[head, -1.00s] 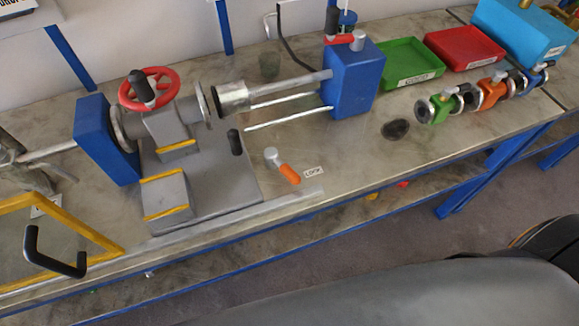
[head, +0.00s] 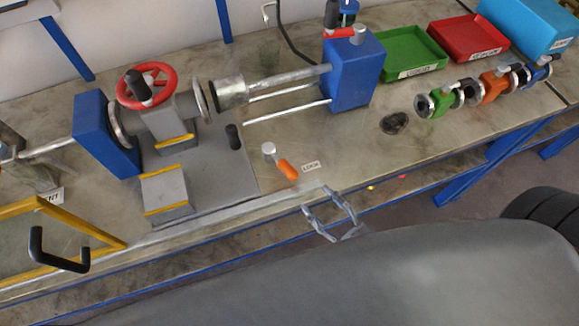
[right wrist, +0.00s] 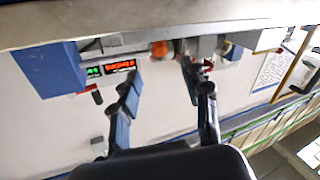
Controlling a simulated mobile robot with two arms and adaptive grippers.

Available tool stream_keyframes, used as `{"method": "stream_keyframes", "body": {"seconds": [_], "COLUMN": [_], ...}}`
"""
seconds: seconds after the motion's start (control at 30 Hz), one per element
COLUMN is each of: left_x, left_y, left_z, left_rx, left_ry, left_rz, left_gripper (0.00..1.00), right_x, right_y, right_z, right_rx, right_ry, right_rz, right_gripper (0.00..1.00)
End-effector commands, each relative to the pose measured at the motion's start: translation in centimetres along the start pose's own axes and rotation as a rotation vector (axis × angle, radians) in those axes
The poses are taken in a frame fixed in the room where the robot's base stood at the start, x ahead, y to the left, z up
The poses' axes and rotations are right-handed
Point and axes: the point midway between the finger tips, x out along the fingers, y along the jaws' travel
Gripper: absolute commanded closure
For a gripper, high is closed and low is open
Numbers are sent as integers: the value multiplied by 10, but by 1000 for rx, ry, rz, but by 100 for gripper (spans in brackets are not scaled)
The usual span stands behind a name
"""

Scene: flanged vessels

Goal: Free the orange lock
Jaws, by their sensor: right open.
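The orange lock handle (head: 287,168) lies on the bench beside the grey base plate, joined to a pale metal knob (head: 269,150). A white LOCK label (head: 310,166) is just right of it. My right gripper (head: 316,199) is open and empty at the bench's front edge, below and right of the handle and apart from it. In the right wrist view its spread fingers (right wrist: 160,76) point toward the bench. An orange patch (right wrist: 160,48) shows beyond them; I cannot tell whether it is the lock. My left gripper is not in view.
A grey valve with a red handwheel (head: 146,86) stands left of the lock. A blue block (head: 350,75) with rods is behind. Green (head: 410,55) and red (head: 470,42) trays and small coloured valves (head: 495,88) stand right. A yellow frame (head: 100,233) is front left.

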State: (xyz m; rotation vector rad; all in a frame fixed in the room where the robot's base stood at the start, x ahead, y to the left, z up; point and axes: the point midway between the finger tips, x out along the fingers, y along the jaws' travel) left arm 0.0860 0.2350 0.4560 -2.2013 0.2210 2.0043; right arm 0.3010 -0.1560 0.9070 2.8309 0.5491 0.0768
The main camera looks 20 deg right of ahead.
Motion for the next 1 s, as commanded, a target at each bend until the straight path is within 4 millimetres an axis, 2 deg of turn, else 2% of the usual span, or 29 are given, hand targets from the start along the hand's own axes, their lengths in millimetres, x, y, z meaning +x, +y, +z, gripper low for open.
{"method": "stream_keyframes", "body": {"seconds": [0.1,0.3,0.5,0.7,0.97,1.0], "left_x": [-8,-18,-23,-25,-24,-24], "left_y": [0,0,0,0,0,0], "left_z": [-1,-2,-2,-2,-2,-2], "left_rx": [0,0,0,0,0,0], "left_ry": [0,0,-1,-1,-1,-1], "left_rz": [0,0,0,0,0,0], "left_gripper": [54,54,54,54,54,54], "right_x": [27,68,97,108,109,109], "right_y": [2,1,1,0,0,0], "right_z": [-4,-3,-1,1,1,1], "right_rx": [-1,0,1,0,0,0], "right_ry": [5,3,1,-2,-3,-3], "right_rz": [2,2,1,0,0,0], "right_gripper": [54,54,54,54,54,60]}}
